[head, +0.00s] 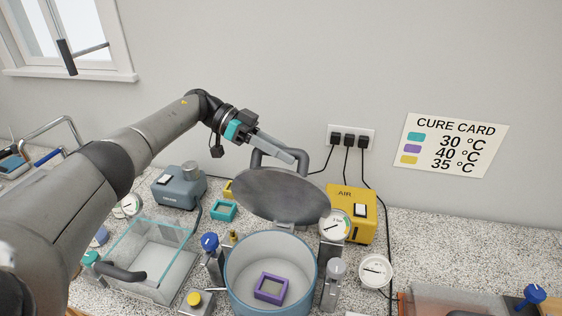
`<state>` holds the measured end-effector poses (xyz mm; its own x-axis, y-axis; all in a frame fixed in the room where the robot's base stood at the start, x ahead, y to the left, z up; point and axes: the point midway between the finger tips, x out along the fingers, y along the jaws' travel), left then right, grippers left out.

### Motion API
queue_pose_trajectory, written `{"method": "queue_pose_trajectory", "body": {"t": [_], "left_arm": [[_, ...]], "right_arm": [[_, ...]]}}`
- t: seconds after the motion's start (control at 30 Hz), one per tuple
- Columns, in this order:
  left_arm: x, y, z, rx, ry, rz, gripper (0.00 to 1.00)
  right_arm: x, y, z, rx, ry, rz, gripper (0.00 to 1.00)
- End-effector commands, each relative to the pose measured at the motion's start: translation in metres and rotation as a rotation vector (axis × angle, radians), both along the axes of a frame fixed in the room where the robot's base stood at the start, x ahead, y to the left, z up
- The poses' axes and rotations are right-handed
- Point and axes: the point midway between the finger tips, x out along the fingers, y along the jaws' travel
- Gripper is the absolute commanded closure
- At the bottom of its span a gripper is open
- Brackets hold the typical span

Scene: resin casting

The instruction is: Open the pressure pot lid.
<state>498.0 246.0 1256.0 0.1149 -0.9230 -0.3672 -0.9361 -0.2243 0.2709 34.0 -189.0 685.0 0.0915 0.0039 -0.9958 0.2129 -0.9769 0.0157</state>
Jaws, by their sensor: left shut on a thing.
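The pressure pot (236,285) is an open grey-blue cylinder at the bottom middle of the head view. A purple square frame (257,292) lies on its floor. The round dark grey lid (280,192) is raised and tilted up at the back of the pot, on its hinge side, so the mouth is uncovered. The dark lid handle (255,160) sticks up behind the lid. My left gripper (290,156) reaches in from the left and is shut on this handle; the exact contact is partly hidden. My right gripper is not in view.
A yellow AIR box (365,204) and gauges (334,225) stand right of the lid. A glass-walled box (182,236), a blue-grey device (178,188) and a teal frame (223,210) are to the left. A wall socket strip (349,130) with cables is behind.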

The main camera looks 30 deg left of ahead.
Motion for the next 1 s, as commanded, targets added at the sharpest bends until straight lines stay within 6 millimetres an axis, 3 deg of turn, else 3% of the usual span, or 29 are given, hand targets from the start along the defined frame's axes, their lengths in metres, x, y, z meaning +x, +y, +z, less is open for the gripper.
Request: {"method": "queue_pose_trajectory", "body": {"t": [0.3,0.87,0.9,1.0], "left_arm": [[0.0101,0.0028,-0.0005,0.004,-0.004,0.002,1.00],[0.0115,0.0033,-0.0012,0.005,-0.002,0.002,1.00],[0.0114,0.0033,-0.0012,0.005,-0.002,0.002,0.66],[0.0113,0.0033,-0.0009,0.005,-0.002,0.001,0.55]], "right_arm": [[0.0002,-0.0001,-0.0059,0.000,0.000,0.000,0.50],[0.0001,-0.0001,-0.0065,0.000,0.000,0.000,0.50],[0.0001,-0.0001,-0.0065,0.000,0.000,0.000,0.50],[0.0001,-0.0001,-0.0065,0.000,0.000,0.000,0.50]]}}
